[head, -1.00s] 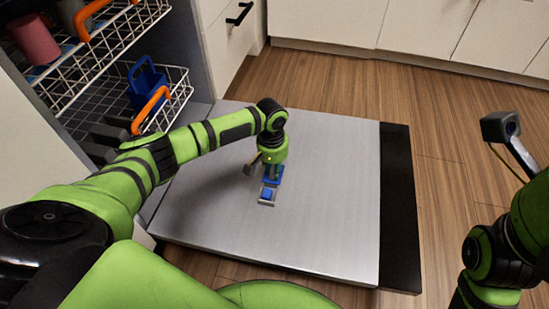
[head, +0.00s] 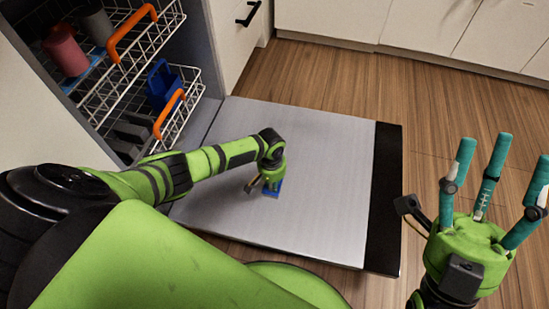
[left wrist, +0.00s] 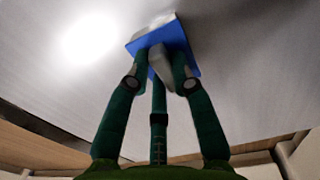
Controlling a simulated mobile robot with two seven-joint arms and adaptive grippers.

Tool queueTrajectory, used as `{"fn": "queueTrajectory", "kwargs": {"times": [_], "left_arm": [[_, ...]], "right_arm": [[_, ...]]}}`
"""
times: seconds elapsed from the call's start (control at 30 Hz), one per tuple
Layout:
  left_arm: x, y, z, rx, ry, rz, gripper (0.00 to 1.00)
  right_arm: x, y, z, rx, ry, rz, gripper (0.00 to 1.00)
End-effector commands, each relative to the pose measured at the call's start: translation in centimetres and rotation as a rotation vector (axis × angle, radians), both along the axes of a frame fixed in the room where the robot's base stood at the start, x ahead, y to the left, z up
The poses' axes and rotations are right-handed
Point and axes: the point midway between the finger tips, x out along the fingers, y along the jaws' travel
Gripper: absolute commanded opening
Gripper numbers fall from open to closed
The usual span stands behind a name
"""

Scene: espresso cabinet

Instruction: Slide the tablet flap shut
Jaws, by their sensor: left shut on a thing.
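The blue tablet flap (head: 272,193) lies on the inner face of the open dishwasher door, mostly under my left gripper (head: 271,184). In the left wrist view the flap (left wrist: 188,42) is a blue plate with a grey grip piece (left wrist: 158,62). The fingers of my left gripper (left wrist: 163,68) are closed around that piece, touching the flap. A pale patch shows beyond the flap. The tablet compartment's opening is not visible in the head view. My right gripper (head: 488,188) is raised at the right, its teal fingers spread and empty.
The steel door (head: 325,170) is folded down flat, with a black edge strip (head: 385,190). Wire racks with orange handles (head: 132,33), a red cup (head: 65,50) and a blue basket (head: 161,85) stand behind at left. Wooden floor lies to the right.

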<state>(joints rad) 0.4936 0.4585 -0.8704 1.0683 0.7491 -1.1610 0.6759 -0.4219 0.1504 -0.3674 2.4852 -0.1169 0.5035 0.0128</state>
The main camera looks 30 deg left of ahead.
Motion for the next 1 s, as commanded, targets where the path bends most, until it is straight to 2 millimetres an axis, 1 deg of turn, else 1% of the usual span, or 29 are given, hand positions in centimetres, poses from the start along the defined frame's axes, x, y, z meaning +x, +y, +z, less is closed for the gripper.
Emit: {"fn": "queueTrajectory", "kwargs": {"times": [0.03, 0.23, 0.27, 0.3, 0.33, 0.63, 0.73, 0.87, 0.97, 1.0], "left_arm": [[-0.3, -0.7, -0.1, -0.013, 0.007, -0.004, 0.0], [-0.4, -0.7, -0.3, -0.012, 0.01, -0.004, 0.0], [-0.5, -0.7, -0.3, -0.012, 0.011, -0.006, 0.32], [-0.5, -0.7, -0.3, -0.011, 0.011, -0.006, 0.47], [-0.5, -0.7, -0.3, -0.01, 0.011, -0.005, 0.49], [-0.3, -0.3, -0.2, -0.004, 0.007, -0.002, 0.49], [-0.2, -0.2, 0.2, -0.004, 0.006, -0.003, 0.49], [-0.2, -0.1, 1.6, -0.004, 0.004, -0.002, 0.49], [-0.2, 0.0, 3.3, -0.003, 0.003, -0.004, 0.49], [-0.2, -0.1, 4.2, -0.004, 0.004, -0.004, 0.49]], "right_arm": [[0.0, 0.0, 0.0, -0.001, 0.002, 0.0, 0.57], [0.0, 0.0, -0.1, 0.0, 0.0, 0.0, 0.57], [0.0, 0.0, -0.1, 0.0, 0.0, 0.0, 0.57], [0.0, 0.0, -0.1, 0.0, 0.0, 0.0, 0.57], [0.0, 0.0, 0.0, 0.0, 0.0, 0.0, 0.57], [0.0, 0.0, 0.0, 0.001, -0.003, 0.0, 0.57], [0.0, 0.0, 0.0, 0.002, -0.004, -0.001, 0.57], [0.0, 0.0, 0.0, 0.001, -0.003, -0.001, 0.57], [0.0, 0.0, 0.0, 0.001, -0.003, -0.001, 0.57], [0.0, 0.0, 0.0, 0.001, -0.003, -0.001, 0.57]]}}
